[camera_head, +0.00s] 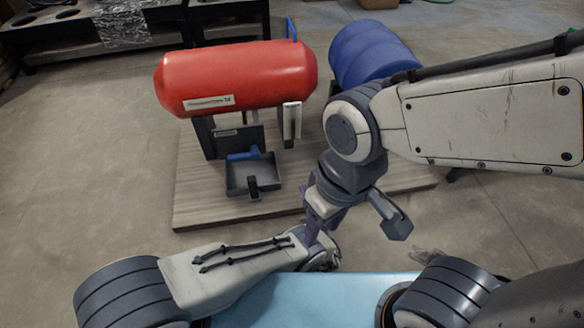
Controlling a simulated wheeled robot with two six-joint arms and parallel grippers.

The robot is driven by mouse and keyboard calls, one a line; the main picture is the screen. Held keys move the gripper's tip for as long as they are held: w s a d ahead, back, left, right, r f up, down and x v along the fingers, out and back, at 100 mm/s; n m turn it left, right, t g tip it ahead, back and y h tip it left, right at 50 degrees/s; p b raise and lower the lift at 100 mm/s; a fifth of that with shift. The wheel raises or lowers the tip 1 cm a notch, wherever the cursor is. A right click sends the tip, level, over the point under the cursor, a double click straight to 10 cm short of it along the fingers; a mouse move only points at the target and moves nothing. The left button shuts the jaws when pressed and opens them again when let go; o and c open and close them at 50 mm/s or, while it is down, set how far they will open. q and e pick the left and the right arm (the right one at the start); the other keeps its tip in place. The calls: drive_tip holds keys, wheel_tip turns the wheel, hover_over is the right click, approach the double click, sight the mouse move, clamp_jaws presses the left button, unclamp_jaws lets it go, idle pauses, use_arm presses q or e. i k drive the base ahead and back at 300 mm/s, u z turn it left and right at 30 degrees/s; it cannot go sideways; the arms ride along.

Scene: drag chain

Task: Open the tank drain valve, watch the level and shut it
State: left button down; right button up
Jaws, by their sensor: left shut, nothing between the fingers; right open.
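A red horizontal tank (236,77) with a white label stands on black supports. A blue lever (244,155), seemingly the drain valve handle, sits below it at the back of a dark open tray (238,181). A pale upright level gauge (292,120) is at the tank's lower right; its level is too small to read. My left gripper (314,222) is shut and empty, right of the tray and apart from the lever. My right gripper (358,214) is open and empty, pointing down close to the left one. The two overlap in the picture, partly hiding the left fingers.
A wooden board (205,195) carries the tank and tray. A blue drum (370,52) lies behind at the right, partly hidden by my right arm. A dark bench (90,28) stands at the back left. The concrete floor (90,150) at the left is clear.

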sight(254, 155)
drive_tip(key=z, duration=2.75)
drive_tip(key=k, duration=0.95)
drive_tip(key=u, duration=2.5)
